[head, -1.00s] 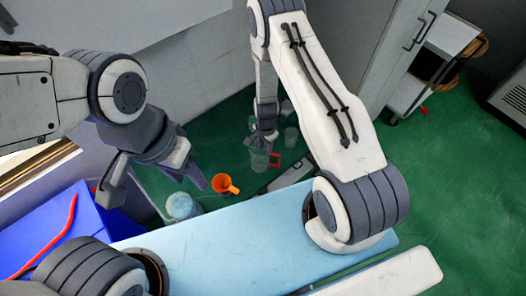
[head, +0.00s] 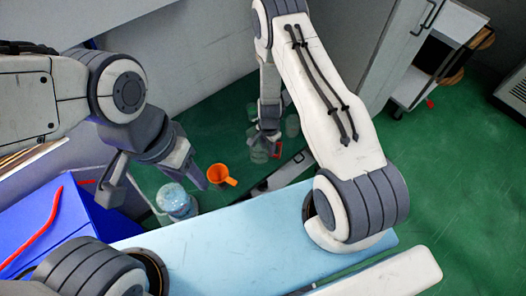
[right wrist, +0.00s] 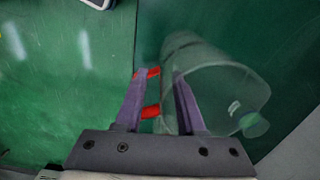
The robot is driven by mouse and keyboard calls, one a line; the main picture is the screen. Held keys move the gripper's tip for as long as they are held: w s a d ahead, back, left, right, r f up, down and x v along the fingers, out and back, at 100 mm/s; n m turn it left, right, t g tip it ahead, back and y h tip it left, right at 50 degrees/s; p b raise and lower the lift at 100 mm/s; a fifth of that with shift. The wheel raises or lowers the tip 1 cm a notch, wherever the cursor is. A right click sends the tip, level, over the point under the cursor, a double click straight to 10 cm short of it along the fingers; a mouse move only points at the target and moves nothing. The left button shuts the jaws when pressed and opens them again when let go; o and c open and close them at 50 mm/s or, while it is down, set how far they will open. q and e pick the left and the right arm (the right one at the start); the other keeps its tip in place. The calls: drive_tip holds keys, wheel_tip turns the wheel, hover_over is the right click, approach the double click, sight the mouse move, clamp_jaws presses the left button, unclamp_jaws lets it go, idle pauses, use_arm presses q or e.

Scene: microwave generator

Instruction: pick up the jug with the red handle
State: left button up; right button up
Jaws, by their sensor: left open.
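The clear jug (head: 259,154) with the red handle (head: 277,153) is at the far end of the green surface in the head view, partly hidden by my right gripper (head: 266,138). In the right wrist view, the jug (right wrist: 225,85) lies to the right, and its red handle (right wrist: 150,112) shows between the two fingers of my right gripper (right wrist: 159,74). The fingers stand apart, the right one overlapping the jug's body. I cannot tell whether either touches. My left gripper (head: 205,180) is open and empty, left of the orange funnel-like cup.
A blue box (head: 75,225) with a red strip is at the left. A grey cabinet (head: 385,50) stands at the right.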

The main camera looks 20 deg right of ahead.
drive_tip(key=shift+f+b, duration=0.5)
drive_tip(key=shift+f, duration=0.35)
drive_tip(key=shift+r, duration=0.1)
clamp_jaws()
idle(0.6)
